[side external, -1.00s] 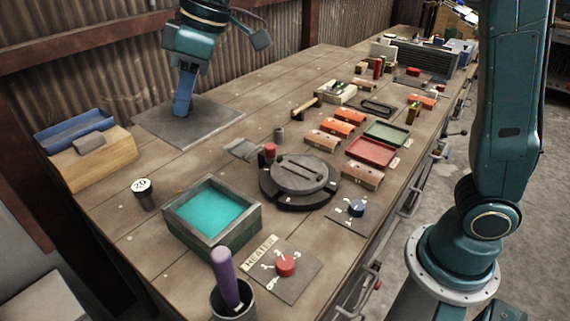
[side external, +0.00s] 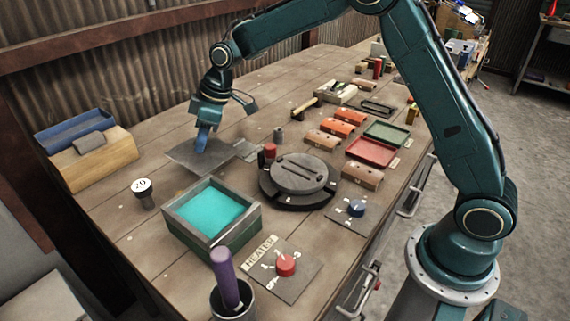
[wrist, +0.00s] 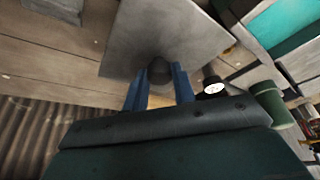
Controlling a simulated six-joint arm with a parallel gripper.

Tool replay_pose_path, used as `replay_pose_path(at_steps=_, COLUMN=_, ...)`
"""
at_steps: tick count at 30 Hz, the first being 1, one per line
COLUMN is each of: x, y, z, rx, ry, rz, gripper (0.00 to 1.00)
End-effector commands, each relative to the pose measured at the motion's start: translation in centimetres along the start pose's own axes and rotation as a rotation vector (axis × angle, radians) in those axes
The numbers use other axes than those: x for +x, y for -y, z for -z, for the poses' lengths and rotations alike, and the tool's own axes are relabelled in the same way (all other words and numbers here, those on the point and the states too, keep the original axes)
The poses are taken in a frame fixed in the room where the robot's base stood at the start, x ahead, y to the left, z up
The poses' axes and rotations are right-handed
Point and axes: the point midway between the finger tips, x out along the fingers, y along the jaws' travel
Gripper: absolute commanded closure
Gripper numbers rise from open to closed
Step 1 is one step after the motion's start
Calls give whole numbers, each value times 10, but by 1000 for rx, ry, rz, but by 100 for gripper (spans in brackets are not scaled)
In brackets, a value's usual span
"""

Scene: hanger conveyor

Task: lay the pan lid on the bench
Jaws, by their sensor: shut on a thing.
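The pan lid (side external: 184,157) is a flat grey square plate with a dark round knob. My gripper (side external: 203,145) points down with its blue fingers shut on the knob. In the wrist view the knob (wrist: 160,70) sits between the fingertips (wrist: 160,84), and the lid (wrist: 165,30) spreads out beyond them. The lid looks level and low over the bench (side external: 140,235); I cannot tell whether it touches the wood. The pan (side external: 170,222), a square grey-green box with teal contents, stands open in front of the lid and also shows in the wrist view (wrist: 253,55).
A wooden block (side external: 100,162) with a blue tray is at far left. A small grey plate (side external: 246,150) lies close to the lid's right edge. A round dark fixture (side external: 297,177) is further right.

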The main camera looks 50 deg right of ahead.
Motion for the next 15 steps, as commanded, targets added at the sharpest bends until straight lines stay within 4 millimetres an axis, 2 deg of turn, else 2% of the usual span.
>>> replay_pose_path(at_steps=15, x=8, y=-3, z=-5, rx=3, ry=2, rz=1, gripper=100)
